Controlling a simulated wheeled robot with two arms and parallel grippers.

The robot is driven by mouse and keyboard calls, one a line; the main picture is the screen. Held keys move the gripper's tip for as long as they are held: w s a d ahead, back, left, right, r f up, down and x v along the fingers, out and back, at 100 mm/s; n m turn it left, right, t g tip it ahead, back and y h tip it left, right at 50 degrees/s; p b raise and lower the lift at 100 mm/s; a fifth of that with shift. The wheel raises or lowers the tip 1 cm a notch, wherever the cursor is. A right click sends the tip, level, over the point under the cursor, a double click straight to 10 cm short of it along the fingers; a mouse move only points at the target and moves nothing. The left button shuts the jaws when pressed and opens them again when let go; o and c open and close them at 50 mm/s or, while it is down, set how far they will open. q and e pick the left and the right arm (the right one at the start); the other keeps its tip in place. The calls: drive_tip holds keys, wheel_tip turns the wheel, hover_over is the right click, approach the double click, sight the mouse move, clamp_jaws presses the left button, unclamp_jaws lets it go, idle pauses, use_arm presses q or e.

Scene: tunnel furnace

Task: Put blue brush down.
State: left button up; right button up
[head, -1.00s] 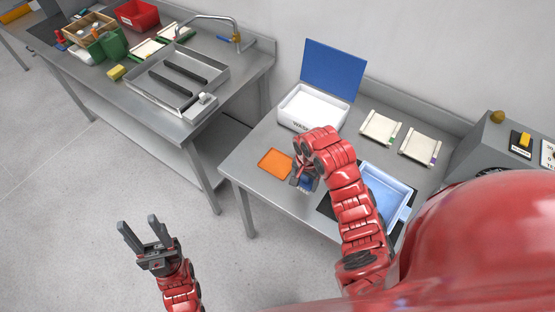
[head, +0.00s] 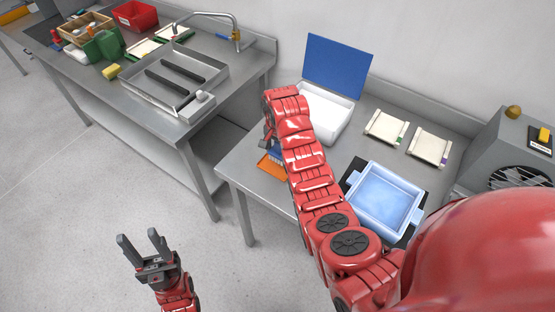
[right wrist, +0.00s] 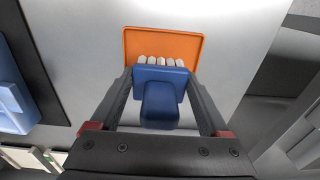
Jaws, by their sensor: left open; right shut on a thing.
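The blue brush (right wrist: 160,108) is between the fingers of my right gripper (right wrist: 160,82) in the right wrist view, its white bristles pointing at the orange mat (right wrist: 186,40). The gripper is shut on the brush. In the head view the orange mat (head: 272,169) lies on the steel table near its left front edge, partly hidden by my right arm. A bit of the blue brush (head: 275,154) shows just above it. I cannot tell whether the bristles touch the mat. My left gripper (head: 142,243) is open and empty over the floor, away from the table.
A white bin with a raised blue lid (head: 337,68) stands behind my right arm. A light blue tray (head: 385,200) on a black mat is to the right. Two small cream trays (head: 387,127) lie behind. The sink table (head: 135,100) is at the left.

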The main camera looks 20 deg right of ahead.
sight(278, 152)
drive_tip(key=shift+w+a, duration=0.1)
drive_tip(key=shift+w, duration=0.05)
wheel_tip(278, 152, down, 3)
drive_tip(key=shift+f+p, duration=0.1)
drive_tip(key=shift+p, duration=1.1)
drive_tip(key=shift+f, duration=0.15)
drive_tip(key=shift+f, duration=0.1)
drive_tip(key=o, duration=1.2)
drive_tip(key=shift+c, duration=0.2)
drive_tip(key=shift+r, duration=0.2)
